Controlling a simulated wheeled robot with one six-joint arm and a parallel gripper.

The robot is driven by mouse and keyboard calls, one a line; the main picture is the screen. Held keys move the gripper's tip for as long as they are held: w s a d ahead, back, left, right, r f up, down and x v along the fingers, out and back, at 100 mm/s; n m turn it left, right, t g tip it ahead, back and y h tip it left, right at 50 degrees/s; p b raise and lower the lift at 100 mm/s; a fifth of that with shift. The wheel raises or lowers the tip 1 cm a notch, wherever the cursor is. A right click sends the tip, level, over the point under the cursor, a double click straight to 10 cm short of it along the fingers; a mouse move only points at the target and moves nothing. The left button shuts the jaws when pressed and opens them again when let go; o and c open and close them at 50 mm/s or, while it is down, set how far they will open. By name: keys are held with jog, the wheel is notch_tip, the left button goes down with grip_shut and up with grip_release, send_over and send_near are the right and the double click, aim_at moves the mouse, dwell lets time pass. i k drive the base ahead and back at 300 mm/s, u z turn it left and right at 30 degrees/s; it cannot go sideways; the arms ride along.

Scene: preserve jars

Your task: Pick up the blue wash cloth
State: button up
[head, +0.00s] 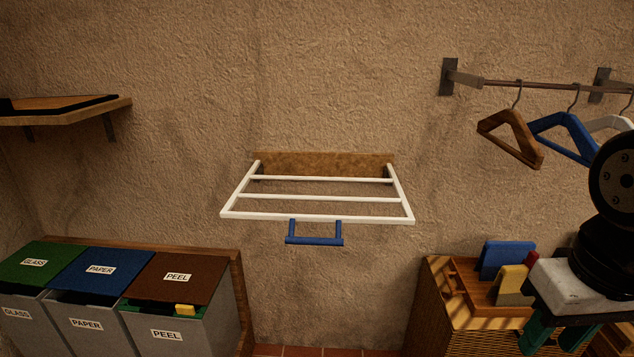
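A blue flat piece (507,258), which looks like the blue wash cloth, stands upright in a wooden rack (463,283) at the lower right. A yellow piece (511,284) and a dark red piece stand in front of it in the same rack. My gripper (555,338) is at the lower right, pointing down, to the right of the rack and nearer to me. Its two green fingers look apart, with nothing seen between them. The fingertips are close to the bottom edge of the picture and partly hard to make out.
The rack sits on a wicker chest (432,300). A white wall drying frame (318,217) with a blue handle (314,240) juts out mid-wall. Bins marked GLASS, PAPER and PEEL (180,335) stand lower left. A rail with hangers (512,135) is upper right, a shelf (110,110) upper left.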

aim_at(494, 255)
jog(key=z, duration=0.75)
